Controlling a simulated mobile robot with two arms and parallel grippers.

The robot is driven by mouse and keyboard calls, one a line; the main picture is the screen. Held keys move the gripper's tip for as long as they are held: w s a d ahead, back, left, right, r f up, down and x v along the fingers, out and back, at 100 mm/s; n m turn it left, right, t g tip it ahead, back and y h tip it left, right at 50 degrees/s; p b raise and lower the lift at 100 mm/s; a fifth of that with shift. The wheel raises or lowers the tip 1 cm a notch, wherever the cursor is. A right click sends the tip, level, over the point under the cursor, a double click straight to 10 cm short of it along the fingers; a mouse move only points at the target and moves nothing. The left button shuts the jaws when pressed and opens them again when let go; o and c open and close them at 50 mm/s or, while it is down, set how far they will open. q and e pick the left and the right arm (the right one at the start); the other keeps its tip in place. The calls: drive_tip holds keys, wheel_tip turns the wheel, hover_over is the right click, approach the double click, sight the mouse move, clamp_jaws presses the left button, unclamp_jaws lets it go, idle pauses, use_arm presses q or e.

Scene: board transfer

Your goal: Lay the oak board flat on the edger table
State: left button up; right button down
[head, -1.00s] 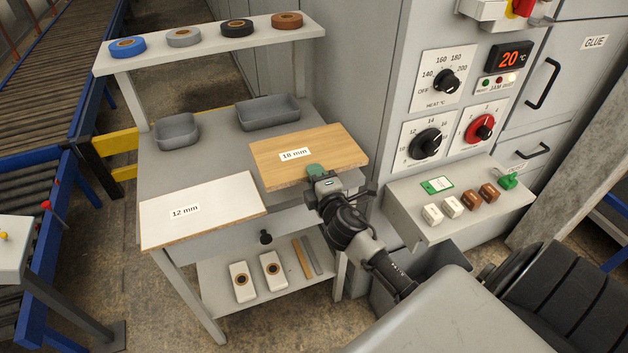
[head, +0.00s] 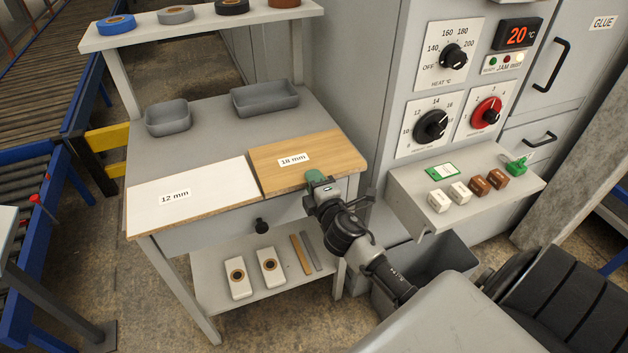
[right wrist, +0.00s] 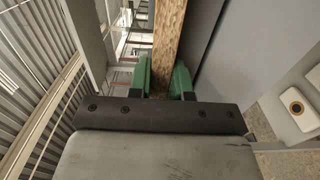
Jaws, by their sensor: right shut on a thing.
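The oak board (head: 325,155), marked 18 mm, is level at the right front of the grey table (head: 215,108), beside a white board (head: 215,185) marked 12 mm. Its front edge runs along the table's front edge. I cannot tell if its underside fully touches the top. My right gripper (head: 318,177) is shut on the oak board's front edge. In the right wrist view, the green fingers (right wrist: 161,80) clasp the board (right wrist: 169,42), seen edge-on. My left gripper is not in view.
Two grey bins, one left (head: 168,118) and one right (head: 264,98), stand behind the boards. A shelf (head: 190,32) with tape rolls is above the table's back. A roller conveyor (head: 50,70) is at left.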

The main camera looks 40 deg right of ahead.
drive_tip(key=shift+f, duration=0.1)
idle(0.6)
drive_tip(key=c, duration=1)
unclamp_jaws()
drive_tip(key=shift+o, duration=0.4)
drive_tip(key=shift+f, duration=0.15)
drive_tip(key=shift+v, duration=1.55)
drive_tip(key=shift+v, duration=1.55)
drive_tip(key=o, duration=0.6)
drive_tip(key=shift+c, duration=0.2)
